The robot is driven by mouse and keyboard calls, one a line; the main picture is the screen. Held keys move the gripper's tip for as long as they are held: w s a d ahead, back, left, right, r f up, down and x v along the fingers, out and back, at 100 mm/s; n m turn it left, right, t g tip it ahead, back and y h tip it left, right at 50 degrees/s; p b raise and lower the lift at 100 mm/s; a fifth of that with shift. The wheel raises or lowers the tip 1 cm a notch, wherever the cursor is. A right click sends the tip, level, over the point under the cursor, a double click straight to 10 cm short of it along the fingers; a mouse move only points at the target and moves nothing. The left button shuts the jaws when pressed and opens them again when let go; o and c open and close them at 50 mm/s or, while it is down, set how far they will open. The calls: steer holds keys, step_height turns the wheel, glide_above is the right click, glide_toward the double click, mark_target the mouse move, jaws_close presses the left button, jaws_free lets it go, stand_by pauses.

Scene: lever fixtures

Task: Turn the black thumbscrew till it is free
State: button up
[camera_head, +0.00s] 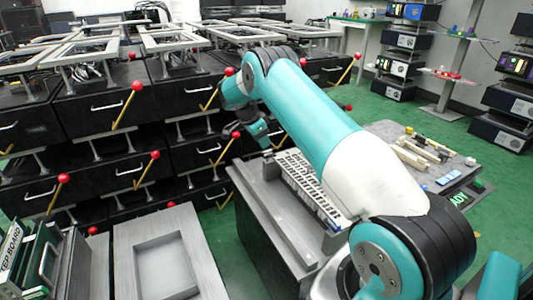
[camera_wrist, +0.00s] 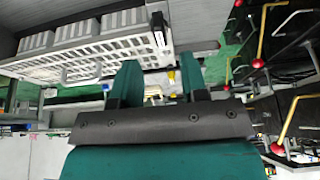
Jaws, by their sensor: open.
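The rack's white grid wall (camera_wrist: 110,50) shows beyond the fingers there. A small black part (camera_wrist: 158,20) sits at the rack's end, above the gap between the fingers and apart from them. I cannot tell whether this part is the black thumbscrew. No thumbscrew can be made out in the head view, where my arm covers part of the bench.
Black drawer units with red-knobbed yellow levers (camera_head: 127,105) stand at the left and back. A grey tray (camera_head: 165,268) is at front left. Wooden strips (camera_head: 410,155) and small blocks lie on the right table (camera_head: 380,130). Green floor is open beyond.

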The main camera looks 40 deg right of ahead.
mark_target(267, 151)
steer(key=x, duration=0.5)
steer(key=shift+f+b, duration=0.25)
steer(key=shift+b, duration=0.05)
jaws_close()
